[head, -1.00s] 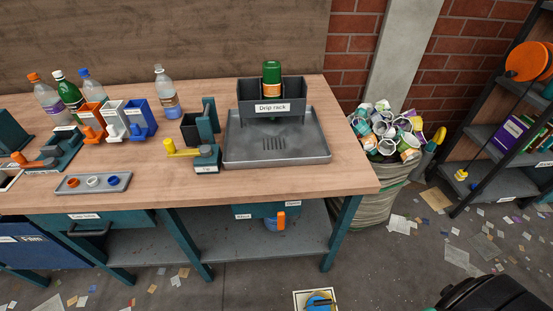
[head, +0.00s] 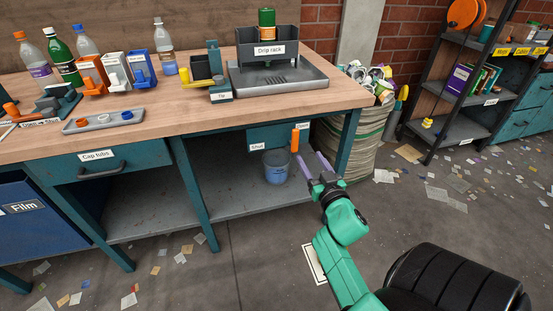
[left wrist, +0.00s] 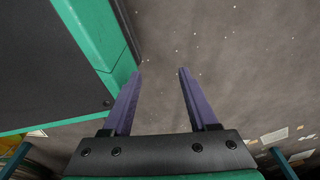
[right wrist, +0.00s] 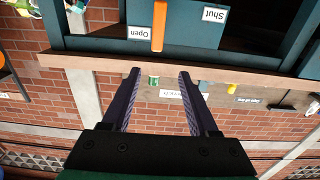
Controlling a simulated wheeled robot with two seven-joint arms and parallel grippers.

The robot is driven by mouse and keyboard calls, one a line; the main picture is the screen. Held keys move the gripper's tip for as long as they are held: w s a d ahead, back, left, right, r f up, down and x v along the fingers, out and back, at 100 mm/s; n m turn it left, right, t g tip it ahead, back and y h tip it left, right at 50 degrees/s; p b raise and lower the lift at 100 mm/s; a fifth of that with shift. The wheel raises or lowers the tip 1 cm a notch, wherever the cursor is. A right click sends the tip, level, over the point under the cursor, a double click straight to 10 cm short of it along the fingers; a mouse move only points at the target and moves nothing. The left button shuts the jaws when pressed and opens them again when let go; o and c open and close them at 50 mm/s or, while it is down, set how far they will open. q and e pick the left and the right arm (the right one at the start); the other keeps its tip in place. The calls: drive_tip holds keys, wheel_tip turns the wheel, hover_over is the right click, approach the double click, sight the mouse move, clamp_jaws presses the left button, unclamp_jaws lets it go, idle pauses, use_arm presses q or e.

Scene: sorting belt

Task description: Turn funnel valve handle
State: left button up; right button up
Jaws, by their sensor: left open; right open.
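The orange valve handle (head: 294,140) hangs vertical at the front of the teal box under the workbench, between the labels "Shut" (head: 257,147) and "Open" (head: 303,126). In the right wrist view, the handle (right wrist: 158,25) shows upside down beyond the fingers, beside the "Open" label (right wrist: 140,33). My right gripper (head: 313,163) is open and empty, a little below and right of the handle in the head view. It also shows in the right wrist view (right wrist: 160,75). My left gripper (left wrist: 161,72) is open and empty over the floor, seen only in its wrist view.
A blue bucket (head: 277,167) stands on the lower shelf (head: 150,209) below the box. A table leg (head: 348,142) stands right of my right gripper. The drip rack (head: 271,47) is on the bench above. The floor in front has scattered scraps.

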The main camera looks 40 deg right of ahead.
sight(296, 134)
drive_tip(key=x, duration=1)
drive_tip(key=b+x, duration=0.1)
drive_tip(key=x, duration=0.4)
drive_tip(key=shift+s+d+f, duration=0.15)
drive_tip(key=shift+d+f, duration=0.25)
clamp_jaws()
use_arm(q)
drive_tip(key=w, duration=0.1)
drive_tip(key=w+d+r, duration=0.1)
drive_tip(key=w, duration=0.1)
drive_tip(key=shift+d+r, duration=0.1)
drive_tip(key=shift+r, duration=0.1)
